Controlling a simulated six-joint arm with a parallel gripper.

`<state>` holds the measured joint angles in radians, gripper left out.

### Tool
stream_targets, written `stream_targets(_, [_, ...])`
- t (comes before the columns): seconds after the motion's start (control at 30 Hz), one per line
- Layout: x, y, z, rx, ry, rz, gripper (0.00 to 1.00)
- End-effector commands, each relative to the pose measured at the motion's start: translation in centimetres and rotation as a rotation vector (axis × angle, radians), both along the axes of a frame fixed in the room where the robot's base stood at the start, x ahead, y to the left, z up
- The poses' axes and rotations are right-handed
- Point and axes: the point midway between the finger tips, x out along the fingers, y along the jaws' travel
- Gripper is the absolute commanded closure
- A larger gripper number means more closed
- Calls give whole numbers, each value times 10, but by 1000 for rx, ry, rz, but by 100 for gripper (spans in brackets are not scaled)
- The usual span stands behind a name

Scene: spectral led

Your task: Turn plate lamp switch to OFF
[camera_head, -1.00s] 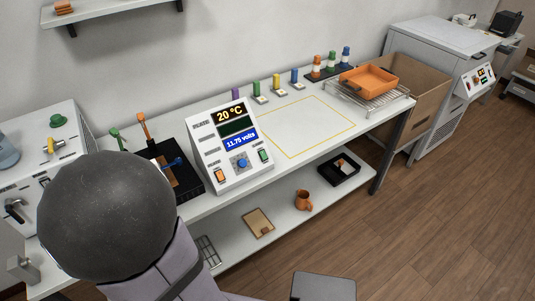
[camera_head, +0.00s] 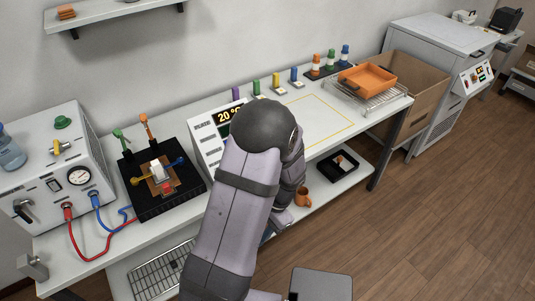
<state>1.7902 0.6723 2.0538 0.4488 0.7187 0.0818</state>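The white control box (camera_head: 203,137) with the display stands on the bench, mostly hidden behind my arm. Only its left side and part of the "20" readout show. Its switches and knob are hidden, and I cannot tell which one is the plate lamp switch or how it is set. My arm's elbow and upper links cover the middle of the view. A further link reaches down behind them in front of the box. My gripper's fingers are not visible.
A black fixture (camera_head: 189,196) with a small lit block and orange and green handles stands left of the box. A white machine (camera_head: 36,157) with red and blue cables is farther left. An orange tray (camera_head: 368,79) on a wire rack sits at the bench's right end.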

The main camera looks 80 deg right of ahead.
Motion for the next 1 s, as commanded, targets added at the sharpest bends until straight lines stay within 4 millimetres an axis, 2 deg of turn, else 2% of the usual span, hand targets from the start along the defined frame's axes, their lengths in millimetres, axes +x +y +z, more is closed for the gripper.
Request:
stream_targets(0.03, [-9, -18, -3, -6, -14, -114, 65])
stream_targets(0.1, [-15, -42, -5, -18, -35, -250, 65])
stream_targets(0.27, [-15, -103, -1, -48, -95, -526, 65])
stream_targets(0.37, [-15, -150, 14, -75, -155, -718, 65])
stream_targets(0.5, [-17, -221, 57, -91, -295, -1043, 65])
stream_targets(0.57, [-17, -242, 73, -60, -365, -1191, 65])
stream_targets(0.6, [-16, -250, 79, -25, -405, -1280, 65])
stream_targets(0.73, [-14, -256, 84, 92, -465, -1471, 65])
stream_targets(1.0, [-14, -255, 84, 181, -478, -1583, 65])
